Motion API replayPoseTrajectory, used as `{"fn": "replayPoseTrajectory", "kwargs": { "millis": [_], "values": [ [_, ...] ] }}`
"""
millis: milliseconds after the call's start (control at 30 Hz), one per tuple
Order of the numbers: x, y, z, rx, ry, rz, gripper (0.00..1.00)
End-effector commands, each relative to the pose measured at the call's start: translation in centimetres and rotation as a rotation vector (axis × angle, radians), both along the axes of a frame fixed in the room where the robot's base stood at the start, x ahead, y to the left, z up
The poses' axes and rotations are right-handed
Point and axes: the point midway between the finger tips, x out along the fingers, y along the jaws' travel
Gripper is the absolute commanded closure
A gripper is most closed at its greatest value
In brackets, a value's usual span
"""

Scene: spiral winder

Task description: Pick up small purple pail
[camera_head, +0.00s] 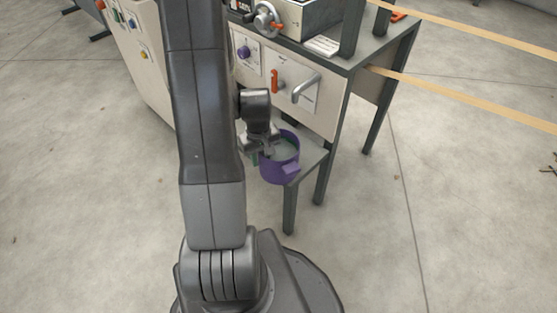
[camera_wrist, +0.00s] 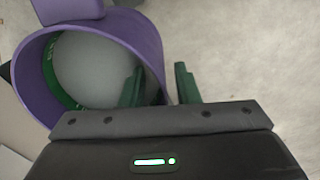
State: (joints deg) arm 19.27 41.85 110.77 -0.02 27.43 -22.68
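The small purple pail (camera_head: 280,172) sits on the low ledge at the front of the machine. It also fills the upper left of the wrist view (camera_wrist: 32,85), seen from above with its round rim open. A pale grey round area and a green band show inside it. My gripper (camera_head: 264,151) is down at the pail's rim. In the wrist view my gripper's two dark green fingers (camera_wrist: 160,85) stand apart, one inside the pail and one outside, with the pail's wall between them. A gap shows, so the fingers are not closed on the wall.
The low grey ledge (camera_head: 312,160) joins the machine's legs. Above the pail is the beige panel (camera_head: 318,108) with an orange lever (camera_head: 275,82) and a grey handle (camera_head: 305,88). Yellow strips (camera_head: 470,98) run off to the right. The concrete floor at front right is clear.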

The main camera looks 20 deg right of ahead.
Motion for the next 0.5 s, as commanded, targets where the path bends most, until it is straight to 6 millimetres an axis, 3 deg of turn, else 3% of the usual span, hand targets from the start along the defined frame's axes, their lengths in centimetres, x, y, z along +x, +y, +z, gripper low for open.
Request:
{"fn": "replayPoseTrajectory", "kwargs": {
  "millis": [167, 300, 500],
  "values": [
    [0.01, -0.01, 0.1, 0.0, -0.001, 0.0, 0.73],
    [0.01, -0.01, 0.11, 0.0, -0.001, 0.0, 1.0],
    [0.0, 0.0, 0.11, 0.0, -0.001, 0.0, 1.0]
  ]
}}
